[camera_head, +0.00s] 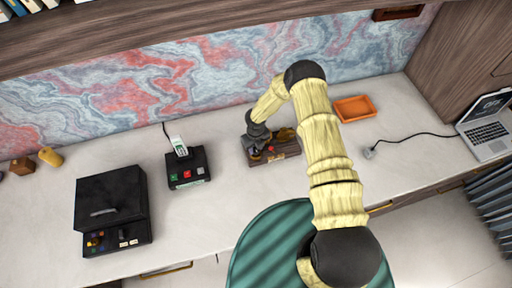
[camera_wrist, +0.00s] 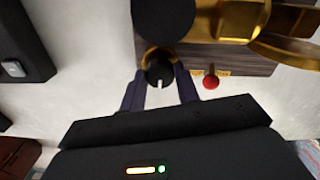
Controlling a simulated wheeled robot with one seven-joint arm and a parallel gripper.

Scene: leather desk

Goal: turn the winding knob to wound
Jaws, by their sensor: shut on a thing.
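The winding knob (camera_wrist: 160,72) is a small black dial with a white mark, set in a gold ring on the side of a dark wooden device with brass parts. In the wrist view the white mark points toward my gripper. My gripper (camera_wrist: 160,88) has its two dark fingers on either side of the knob, shut on it. In the head view the device (camera_head: 287,153) stands on the desk near the back wall, and my gripper (camera_head: 256,148) is at its left end. The knob is too small to make out there.
A red-tipped lever (camera_wrist: 211,80) sits right beside the knob. A card terminal (camera_head: 187,168) and a black machine (camera_head: 110,210) stand to the left. An orange tray (camera_head: 355,108) and a laptop (camera_head: 485,130) are to the right. A green striped chair (camera_head: 265,250) is in front.

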